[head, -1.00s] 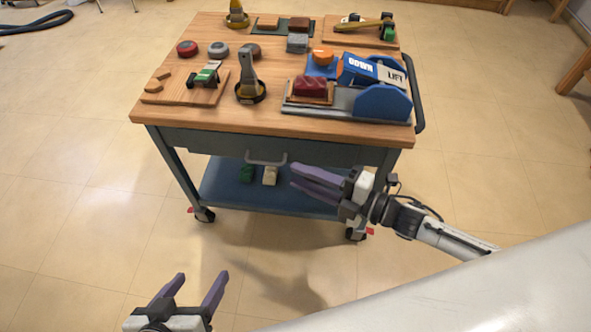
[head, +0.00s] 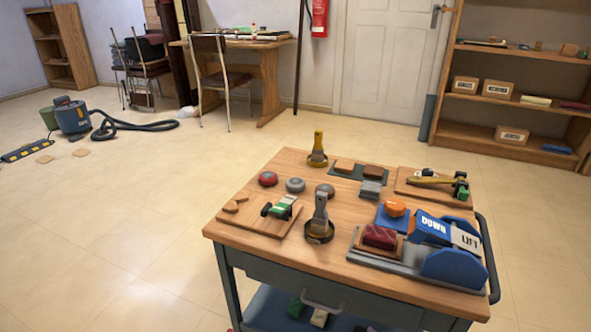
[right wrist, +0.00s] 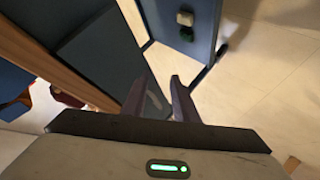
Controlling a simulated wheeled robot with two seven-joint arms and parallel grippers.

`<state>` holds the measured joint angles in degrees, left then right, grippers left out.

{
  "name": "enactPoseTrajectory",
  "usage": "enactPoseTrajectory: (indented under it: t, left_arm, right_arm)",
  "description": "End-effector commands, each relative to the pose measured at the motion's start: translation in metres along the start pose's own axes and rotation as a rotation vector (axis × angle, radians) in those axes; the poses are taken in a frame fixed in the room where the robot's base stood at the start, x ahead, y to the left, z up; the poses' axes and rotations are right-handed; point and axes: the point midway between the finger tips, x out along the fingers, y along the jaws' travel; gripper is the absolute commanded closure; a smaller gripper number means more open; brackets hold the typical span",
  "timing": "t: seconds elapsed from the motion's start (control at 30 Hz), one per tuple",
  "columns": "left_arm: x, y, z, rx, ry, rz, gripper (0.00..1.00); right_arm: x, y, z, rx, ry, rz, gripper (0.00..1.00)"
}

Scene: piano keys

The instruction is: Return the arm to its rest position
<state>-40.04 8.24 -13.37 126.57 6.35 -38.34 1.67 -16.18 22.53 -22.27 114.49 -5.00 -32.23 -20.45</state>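My right gripper (right wrist: 157,92) shows in the right wrist view with its two dark purple fingers apart and nothing between them. It is open, close to the blue-grey side of the cart (right wrist: 105,55). Beyond the fingertips is the cart's lower part, with a pale block (right wrist: 185,18) and a green block (right wrist: 187,34). Neither of my grippers nor my arms shows in the head view. My left gripper is out of sight.
The wooden-topped cart (head: 270,252) stands at lower right in the head view, carrying several small objects and a blue DOWN/LIFT device (head: 455,267). Open floor (head: 130,240) lies left of it. A vacuum cleaner (head: 72,117) and shelves (head: 515,105) stand farther back.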

Motion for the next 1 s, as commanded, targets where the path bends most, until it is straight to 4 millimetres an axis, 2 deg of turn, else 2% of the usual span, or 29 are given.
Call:
enactPoseTrajectory:
  t: [0.1,0.3,0.77,0.8,1.0]
  left_arm:
    - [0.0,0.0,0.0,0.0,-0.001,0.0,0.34]
    - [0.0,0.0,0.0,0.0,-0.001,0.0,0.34]
    - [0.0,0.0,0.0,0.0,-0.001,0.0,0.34]
    - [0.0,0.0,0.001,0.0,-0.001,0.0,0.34]
    - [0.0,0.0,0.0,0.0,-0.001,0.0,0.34]
  right_arm:
    - [-0.034,-0.011,0.023,0.236,-0.193,-0.047,0.74]
    - [-0.084,-0.029,0.051,0.475,-0.419,-0.099,0.74]
    - [-0.181,-0.064,0.081,0.799,-0.761,-0.165,0.74]
    - [-0.171,-0.065,0.079,0.792,-0.729,-0.166,0.74]
    - [-0.145,-0.074,0.069,0.801,-0.61,-0.165,0.74]
